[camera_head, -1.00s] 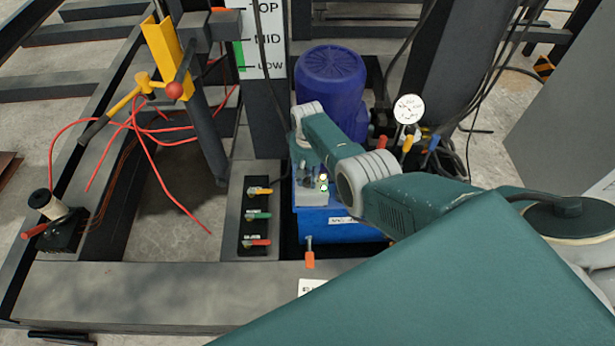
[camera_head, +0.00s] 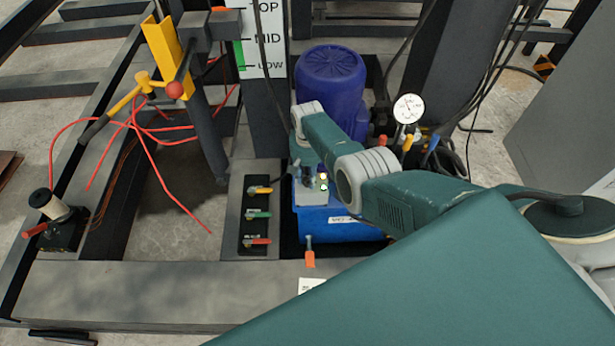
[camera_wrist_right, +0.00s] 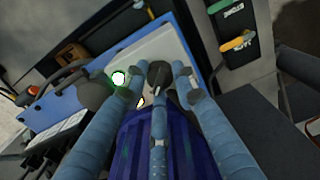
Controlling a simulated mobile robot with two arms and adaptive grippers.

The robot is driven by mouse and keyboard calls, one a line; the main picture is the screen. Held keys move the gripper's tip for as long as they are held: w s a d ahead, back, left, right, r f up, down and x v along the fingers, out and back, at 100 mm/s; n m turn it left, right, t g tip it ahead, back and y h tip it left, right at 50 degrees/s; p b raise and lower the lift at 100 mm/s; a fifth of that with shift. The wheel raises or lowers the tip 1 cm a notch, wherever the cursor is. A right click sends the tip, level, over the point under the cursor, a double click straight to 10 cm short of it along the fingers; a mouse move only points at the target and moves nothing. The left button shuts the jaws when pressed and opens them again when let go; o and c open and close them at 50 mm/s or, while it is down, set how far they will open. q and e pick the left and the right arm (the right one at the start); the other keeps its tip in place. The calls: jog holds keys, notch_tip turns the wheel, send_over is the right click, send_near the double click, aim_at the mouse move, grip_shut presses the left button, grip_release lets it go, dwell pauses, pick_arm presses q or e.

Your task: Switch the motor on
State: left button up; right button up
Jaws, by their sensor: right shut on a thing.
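The blue motor (camera_head: 331,85) stands upright on the blue power unit (camera_head: 340,226) in the head view. A pale grey switch box with lit lamps (camera_head: 323,181) sits at the unit's front. My right gripper (camera_head: 308,176) reaches down to this box, partly covered by my own arm. In the right wrist view its blue fingers (camera_wrist_right: 158,88) are closed around a dark knob (camera_wrist_right: 157,72) on the grey panel (camera_wrist_right: 172,48). A bright lamp with a green glow (camera_wrist_right: 119,78) is beside the fingers. The knob's exact angle is hard to tell. My left gripper is out of view.
A valve panel (camera_head: 258,216) with yellow, green and red handles is left of the unit. A dial gauge (camera_head: 408,108) and dark hoses stand to the right. A yellow lever (camera_head: 124,103) with red cables is at the left. A grey beam (camera_head: 150,290) runs in front.

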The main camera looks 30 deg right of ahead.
aim_at(308, 177)
jog(key=o, duration=1.2)
jog(key=shift+c, duration=0.2)
jog(key=shift+r, duration=0.1)
notch_tip(308, 177, up, 12)
